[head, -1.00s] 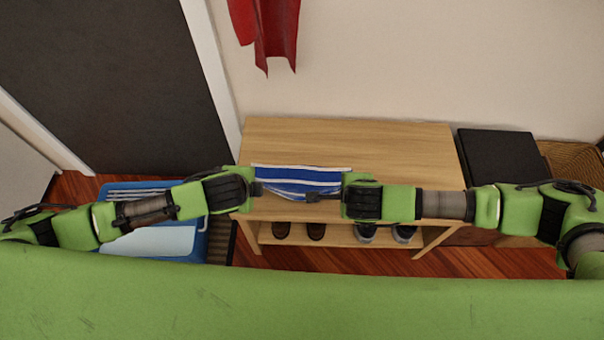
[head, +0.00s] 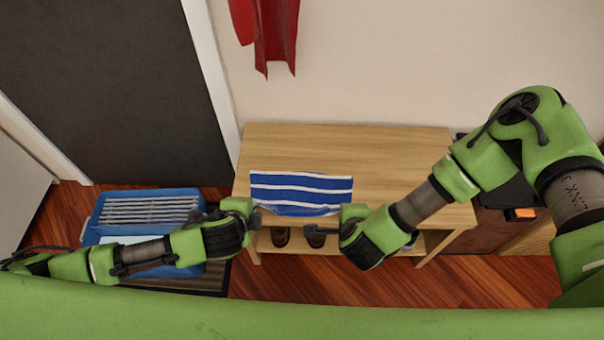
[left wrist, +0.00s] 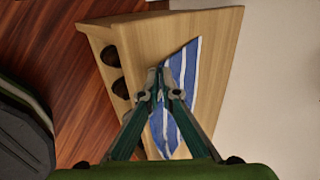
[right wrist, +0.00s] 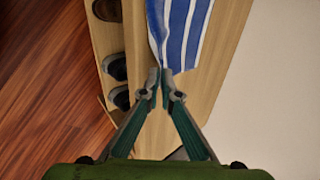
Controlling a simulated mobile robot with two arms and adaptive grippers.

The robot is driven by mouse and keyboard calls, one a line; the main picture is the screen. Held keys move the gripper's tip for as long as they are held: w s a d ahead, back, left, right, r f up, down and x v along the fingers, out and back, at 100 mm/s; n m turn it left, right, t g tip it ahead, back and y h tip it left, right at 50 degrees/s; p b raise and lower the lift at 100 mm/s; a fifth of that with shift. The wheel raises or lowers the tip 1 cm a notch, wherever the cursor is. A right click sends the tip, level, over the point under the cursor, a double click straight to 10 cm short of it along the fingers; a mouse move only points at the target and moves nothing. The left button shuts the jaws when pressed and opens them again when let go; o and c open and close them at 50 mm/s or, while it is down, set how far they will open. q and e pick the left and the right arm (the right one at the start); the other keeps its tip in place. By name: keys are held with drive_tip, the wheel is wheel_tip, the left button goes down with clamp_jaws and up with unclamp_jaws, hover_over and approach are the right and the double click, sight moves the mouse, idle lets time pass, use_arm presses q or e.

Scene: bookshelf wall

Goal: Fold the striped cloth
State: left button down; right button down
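The striped cloth (head: 300,188), blue with white stripes, lies on the wooden bench, its near edge sagging at the bench's front edge. My left gripper (head: 259,217) is at the cloth's near left corner. In the left wrist view its fingers (left wrist: 160,88) come together on the edge of the cloth (left wrist: 185,80). My right gripper (head: 328,229) is at the near right corner. In the right wrist view its fingertips (right wrist: 160,82) close where the cloth (right wrist: 178,30) narrows to a point. The pinched fabric is mostly hidden by the fingers.
The wooden bench (head: 400,150) has clear top behind and right of the cloth. Dark shoes (head: 316,236) stand on its lower shelf. A blue crate (head: 190,200) is on the floor at left. A red cloth (head: 275,35) hangs on the wall.

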use_arm(q)
drive_tip(key=shift+s+f, duration=0.15)
use_arm(e)
drive_tip(key=shift+d+f, duration=0.1)
drive_tip(key=shift+f, duration=0.05)
use_arm(q)
drive_tip(key=c, duration=2)
unclamp_jaws()
use_arm(e)
drive_tip(key=c, duration=2)
unclamp_jaws()
